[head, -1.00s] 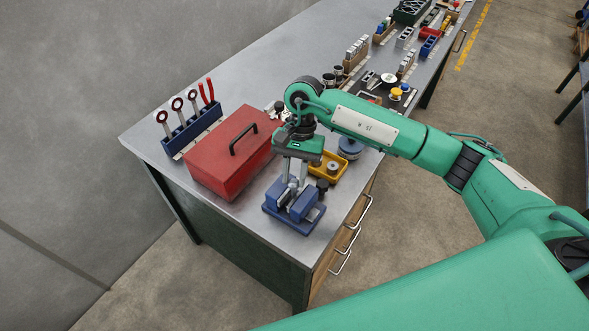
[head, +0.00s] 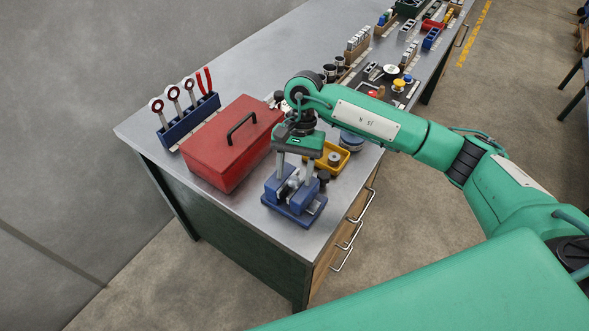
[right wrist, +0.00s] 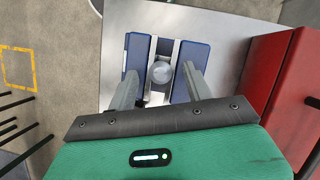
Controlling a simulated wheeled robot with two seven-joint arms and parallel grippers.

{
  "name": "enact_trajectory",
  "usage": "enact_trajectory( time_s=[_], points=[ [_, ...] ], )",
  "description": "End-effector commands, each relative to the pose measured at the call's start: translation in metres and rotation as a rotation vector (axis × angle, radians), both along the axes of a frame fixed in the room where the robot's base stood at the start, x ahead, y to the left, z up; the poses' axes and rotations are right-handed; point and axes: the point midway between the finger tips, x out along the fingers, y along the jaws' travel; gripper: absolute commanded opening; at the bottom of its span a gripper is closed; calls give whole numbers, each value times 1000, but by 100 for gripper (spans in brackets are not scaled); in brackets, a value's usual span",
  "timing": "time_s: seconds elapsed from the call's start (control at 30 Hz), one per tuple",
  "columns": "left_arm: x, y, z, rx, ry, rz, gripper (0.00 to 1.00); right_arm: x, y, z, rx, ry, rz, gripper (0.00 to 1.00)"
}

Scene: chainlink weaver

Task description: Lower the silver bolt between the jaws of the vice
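The blue vice (head: 292,211) stands on the near corner of the bench; its two blue jaws (right wrist: 190,58) also show in the right wrist view. The silver bolt (right wrist: 160,72) is between the jaws, its round head seen from above. Its shank and lower end are hidden in the right wrist view. My right gripper (head: 294,180) is above the vice, pointing down. Its two fingers (right wrist: 160,84) stand apart on either side of the bolt head, with a gap to each side. My left gripper is not in view.
A red toolbox (head: 222,160) stands close left of the vice. A yellow tray (head: 343,158) and a blue round object (head: 352,141) are behind it. A blue tool rack (head: 190,124) and several small parts are farther back. The bench edge is close on the right.

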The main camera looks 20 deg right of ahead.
Motion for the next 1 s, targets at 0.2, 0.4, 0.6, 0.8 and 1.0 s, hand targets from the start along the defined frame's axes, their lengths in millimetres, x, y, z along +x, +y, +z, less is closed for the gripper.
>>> enact_trajectory(
  time_s=[0.2, 0.4, 0.6, 0.8, 1.0],
  points=[
    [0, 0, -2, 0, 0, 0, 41, 1, -1, 2, 0, 0, 0, 51],
    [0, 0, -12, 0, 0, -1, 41, 11, -7, 26, 0, -6, -1, 51],
    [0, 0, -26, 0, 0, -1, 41, 26, -16, 67, 0, -5, -1, 51],
    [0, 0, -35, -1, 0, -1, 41, 37, -24, 102, -1, -2, -1, 51],
    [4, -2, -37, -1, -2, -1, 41, 43, -28, 123, 0, -1, 0, 51]
  ],
)
